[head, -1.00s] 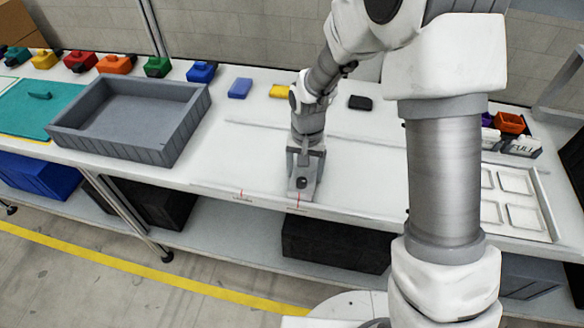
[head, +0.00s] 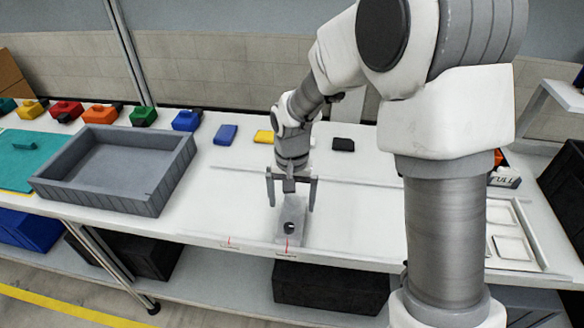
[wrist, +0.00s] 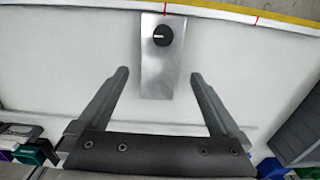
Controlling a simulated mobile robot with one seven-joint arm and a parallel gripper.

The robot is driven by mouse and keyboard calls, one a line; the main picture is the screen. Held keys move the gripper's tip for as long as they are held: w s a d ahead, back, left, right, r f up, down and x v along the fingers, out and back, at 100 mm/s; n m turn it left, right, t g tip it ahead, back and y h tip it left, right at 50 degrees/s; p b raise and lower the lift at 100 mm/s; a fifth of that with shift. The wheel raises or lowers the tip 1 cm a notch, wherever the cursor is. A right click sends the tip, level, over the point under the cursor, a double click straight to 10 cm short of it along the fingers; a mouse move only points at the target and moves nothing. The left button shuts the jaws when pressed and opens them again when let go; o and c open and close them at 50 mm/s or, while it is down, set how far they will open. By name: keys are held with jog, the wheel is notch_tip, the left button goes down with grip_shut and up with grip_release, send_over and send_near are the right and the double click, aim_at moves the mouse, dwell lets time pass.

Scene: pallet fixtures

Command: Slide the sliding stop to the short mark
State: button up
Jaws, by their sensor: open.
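The sliding stop (head: 291,228) is a grey metal plate with a round black knob, at the front edge of the white table. It also shows in the wrist view (wrist: 160,75). Its front end lines up with the right red mark (head: 287,246), seen in the wrist view (wrist: 165,8) at the plate's end. The other red mark (head: 229,242) lies to the left, and in the wrist view (wrist: 256,20) to the right. The labels by the marks are too small to read. My gripper (head: 291,206) is open and empty above the stop, fingers apart on either side, short of the knob.
A grey open bin (head: 115,170) stands left of the stop, with clear table between. A thin rail (head: 350,183) runs behind the stop. Blue (head: 225,135), yellow (head: 264,136) and black (head: 343,144) blocks lie further back. A tray with compartments (head: 510,235) is at the right.

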aim_at(292, 216)
notch_tip(292, 216, up, 12)
jog(key=shift+f+p, duration=0.25)
jog(key=shift+p, duration=0.2)
jog(key=shift+d, duration=0.1)
jog(key=s+d+r+t, duration=0.2)
jog(key=s+d+r, duration=0.3)
jog(key=s+d, duration=0.2)
jog(key=s+d+r+n+t, duration=0.1)
jog(key=s+d+r+t, duration=0.2)
jog(key=s, duration=0.8)
jog(key=d+r, duration=0.2)
jog(key=d, duration=0.2)
jog(key=shift+s+d+r+n+t, duration=0.2)
jog(key=shift+d+r+n+t, duration=0.1)
jog(key=shift+d, duration=0.1)
jog(key=shift+a, duration=0.1)
dwell(0.7)
